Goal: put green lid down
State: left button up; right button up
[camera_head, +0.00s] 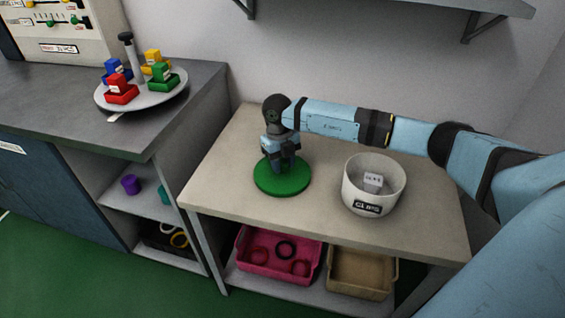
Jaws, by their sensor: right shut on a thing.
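The green lid (268,186) is a flat round disc at the left-middle of the beige table. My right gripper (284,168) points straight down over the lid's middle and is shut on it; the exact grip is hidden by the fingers. The lid looks level, at or very near the table top; I cannot tell whether it touches. My left gripper is not in view.
A white bowl (360,190) labelled CLIPS, with a small white block inside, stands right of the lid. The beige table (225,185) is clear on the left. Pink (250,262) and tan (358,285) bins sit below. A turntable (135,102) with coloured pieces stands on the grey counter.

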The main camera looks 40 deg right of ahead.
jog(key=shift+r, duration=0.1)
jog(key=o, duration=0.9)
